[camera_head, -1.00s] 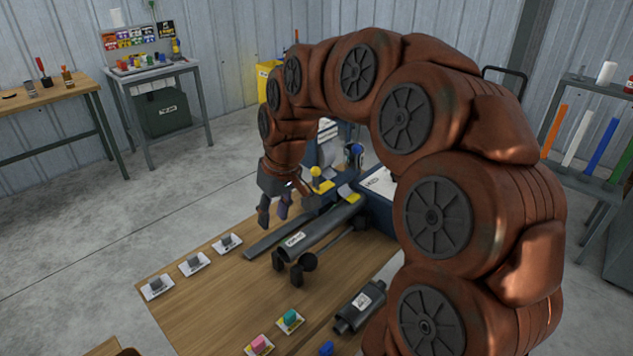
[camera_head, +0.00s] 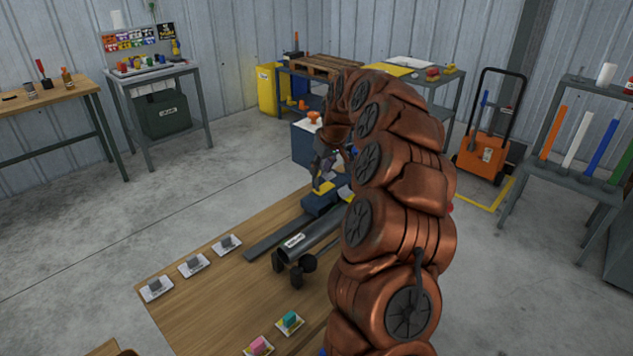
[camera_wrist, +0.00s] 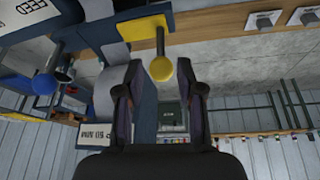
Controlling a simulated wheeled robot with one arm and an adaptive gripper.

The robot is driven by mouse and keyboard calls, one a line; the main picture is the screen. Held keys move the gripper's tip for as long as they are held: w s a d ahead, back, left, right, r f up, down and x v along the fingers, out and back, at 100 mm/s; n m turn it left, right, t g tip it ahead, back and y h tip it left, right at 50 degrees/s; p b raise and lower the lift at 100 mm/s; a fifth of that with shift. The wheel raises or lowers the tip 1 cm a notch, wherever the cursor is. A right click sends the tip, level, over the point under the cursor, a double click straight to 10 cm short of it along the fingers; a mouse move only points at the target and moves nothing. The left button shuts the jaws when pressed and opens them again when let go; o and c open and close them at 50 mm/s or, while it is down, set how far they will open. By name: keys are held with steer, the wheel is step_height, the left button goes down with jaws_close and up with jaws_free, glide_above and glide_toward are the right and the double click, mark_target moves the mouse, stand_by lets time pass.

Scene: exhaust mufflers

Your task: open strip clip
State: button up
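A yellow plate (camera_head: 322,188) sits on the dark blue fixture at the far end of the workbench. In the wrist view, the yellow plate (camera_wrist: 146,27) carries a dark stem with a round yellow knob (camera_wrist: 161,68). I take this to be the strip clip's lever. A flat grey strip (camera_head: 275,236) runs from the fixture along the bench.
A dark muffler pipe (camera_head: 293,250) lies beside the strip. A blue knob (camera_wrist: 44,84) on a second stem shows in the wrist view. Small cards with blocks (camera_head: 194,264) line the bench's left edge. The wooden bench top (camera_head: 205,305) is clear between them.

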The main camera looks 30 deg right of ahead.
mark_target(317, 190)
steer(key=shift+p+x, duration=0.95)
steer(key=shift+x, duration=2.55)
steer(key=shift+c, duration=0.4)
jaws_close()
